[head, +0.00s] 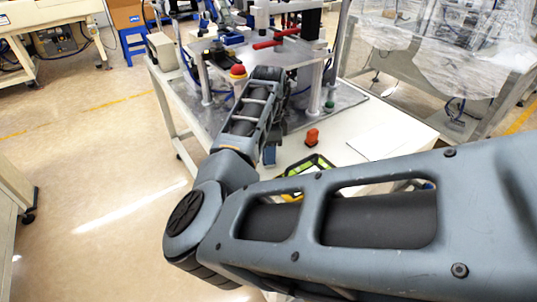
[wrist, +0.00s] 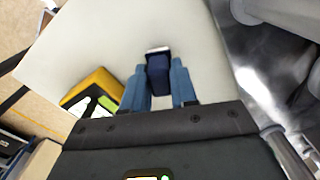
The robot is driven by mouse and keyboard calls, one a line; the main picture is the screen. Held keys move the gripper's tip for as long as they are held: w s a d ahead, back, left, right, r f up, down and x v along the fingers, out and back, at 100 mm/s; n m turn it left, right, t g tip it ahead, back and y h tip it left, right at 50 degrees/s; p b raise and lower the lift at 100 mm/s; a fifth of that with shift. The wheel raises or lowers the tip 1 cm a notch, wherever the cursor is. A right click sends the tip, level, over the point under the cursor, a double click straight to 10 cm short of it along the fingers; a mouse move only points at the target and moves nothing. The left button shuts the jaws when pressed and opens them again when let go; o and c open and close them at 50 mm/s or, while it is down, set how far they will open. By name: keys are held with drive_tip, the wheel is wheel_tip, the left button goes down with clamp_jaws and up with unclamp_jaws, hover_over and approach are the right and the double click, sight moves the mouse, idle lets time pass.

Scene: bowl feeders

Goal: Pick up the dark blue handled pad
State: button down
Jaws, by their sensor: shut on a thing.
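The dark blue handled pad (wrist: 158,75) is between the two blue fingers of my gripper (wrist: 160,85) in the wrist view, with a pale edge at its far end. My gripper is shut on it. Below it lies the pale table top (wrist: 90,40); I cannot tell whether the pad touches it. In the head view my gripper's blue end (head: 269,155) shows just below my forearm, and the pad cannot be made out apart from it.
A yellow and black tray (wrist: 95,90) lies to the left in the wrist view. An orange-red block (head: 312,137) and a white sheet (head: 378,143) are on the table in the head view. A metal fixture with posts (head: 314,85) stands behind.

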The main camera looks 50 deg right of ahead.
drive_tip(key=shift+r, duration=0.45)
drive_tip(key=r, duration=0.3)
drive_tip(key=shift+s+d+r+b, duration=0.3)
drive_tip(key=shift+s, duration=0.1)
drive_tip(key=s+d+r, duration=0.4)
drive_tip(key=s+r, duration=0.2)
drive_tip(key=s, duration=0.3)
drive_tip(key=shift+s+d+r, duration=0.2)
drive_tip(key=shift+s+d, duration=0.05)
drive_tip(key=shift+d, duration=0.05)
